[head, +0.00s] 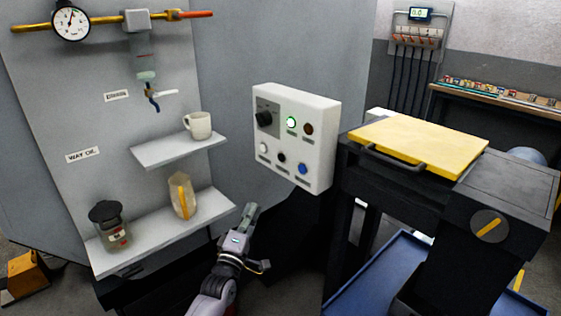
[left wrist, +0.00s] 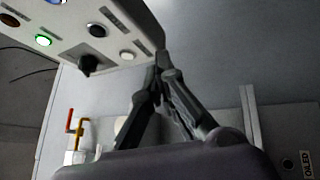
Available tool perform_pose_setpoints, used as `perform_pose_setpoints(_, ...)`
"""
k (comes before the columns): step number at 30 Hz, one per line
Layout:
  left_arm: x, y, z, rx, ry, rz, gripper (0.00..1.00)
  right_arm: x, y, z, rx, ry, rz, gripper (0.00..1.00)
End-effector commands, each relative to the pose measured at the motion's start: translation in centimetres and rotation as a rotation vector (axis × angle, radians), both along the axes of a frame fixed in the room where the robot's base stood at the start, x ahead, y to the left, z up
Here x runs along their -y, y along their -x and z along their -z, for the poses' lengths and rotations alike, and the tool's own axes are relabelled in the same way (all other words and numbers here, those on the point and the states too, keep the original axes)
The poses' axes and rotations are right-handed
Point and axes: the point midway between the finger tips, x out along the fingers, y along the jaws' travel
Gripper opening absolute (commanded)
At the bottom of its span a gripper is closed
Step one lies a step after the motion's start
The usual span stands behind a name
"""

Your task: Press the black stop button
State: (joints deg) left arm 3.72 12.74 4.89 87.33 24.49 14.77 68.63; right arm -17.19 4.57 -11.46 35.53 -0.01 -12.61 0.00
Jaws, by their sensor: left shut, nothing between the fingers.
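The black stop button (head: 282,157) sits in the lower row of the white control panel (head: 325,125), between a white button (head: 263,148) and a blue one (head: 303,168). It also shows in the left wrist view (left wrist: 97,30). My left gripper (head: 250,210) is shut and empty, below and to the left of the panel, apart from the buttons. In the left wrist view its fingertips (left wrist: 162,62) meet near the panel's edge, to the right of the white button (left wrist: 127,55). My right gripper is not in view.
The panel's upper row has a black knob (head: 264,118), a lit green lamp (head: 291,123) and a brown one (head: 308,129). Shelves at left hold a mug (head: 198,126), a jug (head: 182,196) and a dark-lidded jar (head: 110,226). A yellow-topped bench (head: 420,145) stands at right.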

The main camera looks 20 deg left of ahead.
Motion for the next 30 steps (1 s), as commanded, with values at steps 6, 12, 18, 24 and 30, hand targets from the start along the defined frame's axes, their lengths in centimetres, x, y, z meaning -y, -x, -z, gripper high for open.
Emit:
perform_pose_setpoints(6, -1.3, 0.7, -8.2, 0.218, 0.134, 0.032, 0.0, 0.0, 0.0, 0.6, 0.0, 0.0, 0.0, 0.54)
perform_pose_setpoints(12, -1.8, 1.4, -11.4, 0.306, 0.19, 0.053, 0.0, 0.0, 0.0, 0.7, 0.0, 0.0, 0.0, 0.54)
perform_pose_setpoints(18, -1.9, 1.5, -11.8, 0.317, 0.198, 0.058, 0.0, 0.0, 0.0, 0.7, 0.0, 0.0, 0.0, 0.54)
perform_pose_setpoints(24, -1.8, 1.4, -11.8, 0.316, 0.196, 0.057, 0.0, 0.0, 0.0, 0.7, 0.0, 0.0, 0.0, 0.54)
perform_pose_setpoints(30, -1.4, 0.2, -11.6, 0.317, 0.197, 0.055, 0.0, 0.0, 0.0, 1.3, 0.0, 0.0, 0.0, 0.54)
